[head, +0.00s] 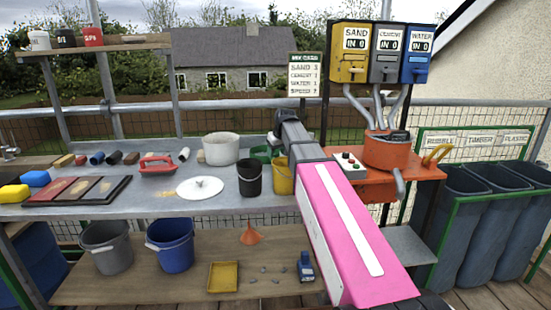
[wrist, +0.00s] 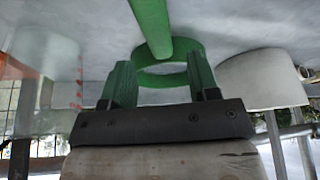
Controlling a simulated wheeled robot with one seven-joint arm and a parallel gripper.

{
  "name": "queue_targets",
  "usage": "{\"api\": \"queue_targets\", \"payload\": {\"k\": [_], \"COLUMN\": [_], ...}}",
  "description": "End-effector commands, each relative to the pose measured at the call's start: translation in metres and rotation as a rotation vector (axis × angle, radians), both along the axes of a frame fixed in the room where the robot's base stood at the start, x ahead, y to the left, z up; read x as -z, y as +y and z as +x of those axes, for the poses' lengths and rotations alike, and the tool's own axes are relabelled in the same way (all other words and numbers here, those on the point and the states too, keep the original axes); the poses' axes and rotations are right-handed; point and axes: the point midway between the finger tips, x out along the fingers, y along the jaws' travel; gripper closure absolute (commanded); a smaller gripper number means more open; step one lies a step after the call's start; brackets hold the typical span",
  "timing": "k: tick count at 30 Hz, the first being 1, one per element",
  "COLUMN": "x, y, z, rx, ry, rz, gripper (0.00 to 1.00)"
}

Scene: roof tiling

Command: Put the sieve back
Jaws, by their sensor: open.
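The green sieve (head: 261,152) is at the back of the grey bench, between the white tub and my arm, which partly hides it. In the wrist view the green ring of the sieve (wrist: 178,79) is just beyond my gripper (wrist: 160,66), with its green handle (wrist: 151,22) running to the top edge. My gripper's two fingers stand apart, with the ring showing between and beyond them. I cannot tell whether they touch it. In the head view my gripper is hidden behind my arm.
A white tub (head: 221,148), a black bucket (head: 250,178) and a yellow bucket (head: 283,178) stand close by. The orange mixer (head: 386,152) is to the right. A white lid (head: 200,188) lies on the bench. The tub also shows in the wrist view (wrist: 262,82).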

Motion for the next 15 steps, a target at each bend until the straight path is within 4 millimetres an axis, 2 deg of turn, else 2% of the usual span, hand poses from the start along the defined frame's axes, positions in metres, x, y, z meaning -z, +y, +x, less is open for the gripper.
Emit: {"api": "queue_targets", "payload": {"k": [9,15], "x": [-0.050,-0.068], "y": [-0.008,-0.011], "z": [-0.020,-0.027], "rx": [0.000,0.000], "ry": [-0.001,0.000], "rz": [0.000,0.000], "gripper": [0.45,0.45]}}
